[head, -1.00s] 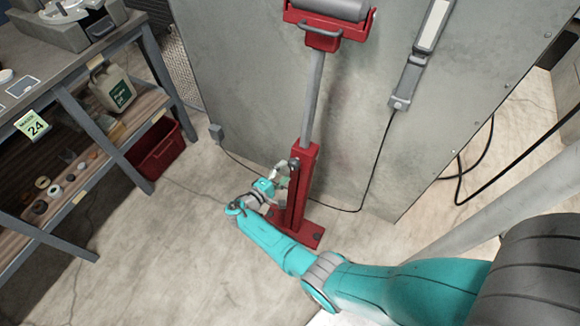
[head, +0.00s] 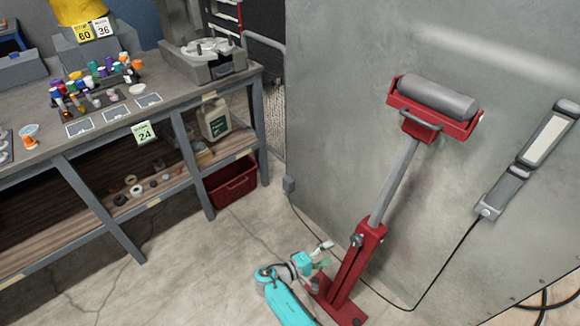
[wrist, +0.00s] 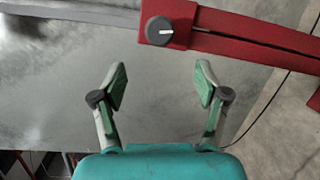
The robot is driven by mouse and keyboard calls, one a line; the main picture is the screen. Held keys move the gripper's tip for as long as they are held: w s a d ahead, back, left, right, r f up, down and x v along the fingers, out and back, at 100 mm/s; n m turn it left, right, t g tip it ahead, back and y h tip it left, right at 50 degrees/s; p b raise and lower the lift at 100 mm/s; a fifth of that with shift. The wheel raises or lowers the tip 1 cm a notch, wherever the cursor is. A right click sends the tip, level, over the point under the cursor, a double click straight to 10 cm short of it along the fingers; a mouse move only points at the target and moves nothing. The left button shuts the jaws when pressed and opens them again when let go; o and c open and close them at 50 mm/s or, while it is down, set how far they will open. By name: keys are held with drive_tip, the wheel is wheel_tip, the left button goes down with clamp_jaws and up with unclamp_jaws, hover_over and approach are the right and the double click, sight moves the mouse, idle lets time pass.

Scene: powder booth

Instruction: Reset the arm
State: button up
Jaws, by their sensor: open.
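My gripper (wrist: 160,85) is open and empty in the wrist view, its two green-padded fingers spread apart. Beyond the fingertips in that view is the red post of a roller stand (wrist: 255,35), with a dark round knob. In the head view my gripper (head: 322,255) is low, beside the lower part of the red roller stand (head: 358,265). I cannot tell whether it touches the stand. My turquoise arm comes up from the bottom edge.
A workbench (head: 35,155) with several small bottles stands at left. Under it are a jug (head: 214,122) and a red bin (head: 232,186). A grey panel (head: 330,100) with a hanging lamp (head: 535,150) and its cable is behind the stand. Floor at lower left is clear.

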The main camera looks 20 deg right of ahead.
drive_tip(key=s+f+n+t+y, duration=0.2)
drive_tip(key=s+f+y, duration=0.4)
drive_tip(key=s+f, duration=0.65)
drive_tip(key=s+a+t+y, duration=0.1)
drive_tip(key=s+a+y, duration=0.15)
drive_tip(key=s, duration=0.45)
drive_tip(key=s+a+t+y, duration=0.2)
drive_tip(key=s+y, duration=0.2)
drive_tip(key=s, duration=0.4)
drive_tip(key=s+a+r+m+t+y, duration=0.1)
drive_tip(key=s+a+r+t+y, duration=0.2)
drive_tip(key=r, duration=0.4)
drive_tip(key=s+a+r+m, duration=0.1)
drive_tip(key=s+a+r, duration=0.2)
drive_tip(key=s+r, duration=0.3)
wheel_tip(320, 180, up, 25)
drive_tip(key=s+a+m+t+y, duration=0.1)
drive_tip(key=s+m+t, duration=0.1)
drive_tip(key=m+t, duration=0.2)
drive_tip(key=shift+s+t, duration=0.2)
drive_tip(key=shift+t, duration=0.3)
